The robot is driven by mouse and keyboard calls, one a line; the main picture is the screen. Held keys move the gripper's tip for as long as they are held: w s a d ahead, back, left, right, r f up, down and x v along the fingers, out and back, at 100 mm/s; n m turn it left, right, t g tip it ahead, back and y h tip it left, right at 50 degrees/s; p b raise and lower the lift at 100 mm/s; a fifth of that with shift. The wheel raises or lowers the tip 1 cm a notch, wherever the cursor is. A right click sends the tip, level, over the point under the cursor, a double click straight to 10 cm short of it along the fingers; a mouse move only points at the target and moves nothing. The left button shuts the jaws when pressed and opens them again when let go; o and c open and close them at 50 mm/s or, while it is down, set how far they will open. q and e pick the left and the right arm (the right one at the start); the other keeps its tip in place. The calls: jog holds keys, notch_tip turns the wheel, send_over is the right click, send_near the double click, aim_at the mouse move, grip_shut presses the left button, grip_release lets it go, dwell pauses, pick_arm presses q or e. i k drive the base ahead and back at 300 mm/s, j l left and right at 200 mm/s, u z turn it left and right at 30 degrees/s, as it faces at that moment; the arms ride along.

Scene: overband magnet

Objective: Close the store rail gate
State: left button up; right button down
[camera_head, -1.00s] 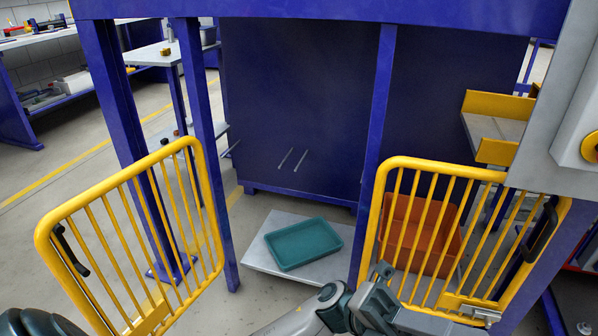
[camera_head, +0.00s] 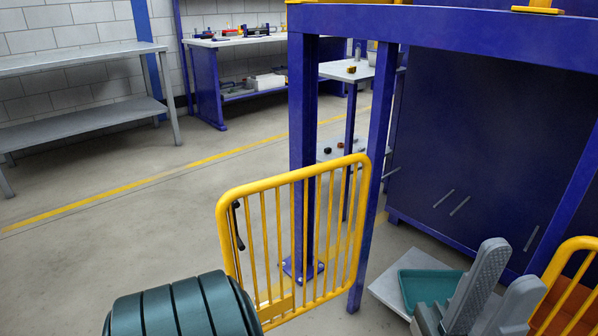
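A yellow barred gate (camera_head: 291,181) stands swung out from a blue post (camera_head: 377,150), its free edge to the left. A black handle (camera_head: 237,225) is on that free edge. A second yellow barred gate (camera_head: 565,262) shows only in part at the lower right edge. I cannot tell by a label which is the store rail gate.
A blue cabinet (camera_head: 460,150) stands behind. A grey shelf table (camera_head: 85,65) is at the left, and a blue workbench (camera_head: 210,85) at the back.

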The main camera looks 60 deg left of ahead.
aim_at(228, 203)
jog(key=u, duration=3.7)
jog(key=i+z, duration=0.15)
jog(key=i, duration=1.2)
jog(key=i+j+z, duration=0.1)
jog(key=i, duration=1.2)
jog(key=z, duration=1.55)
jog(key=i+j, duration=0.05)
jog(key=j, duration=0.05)
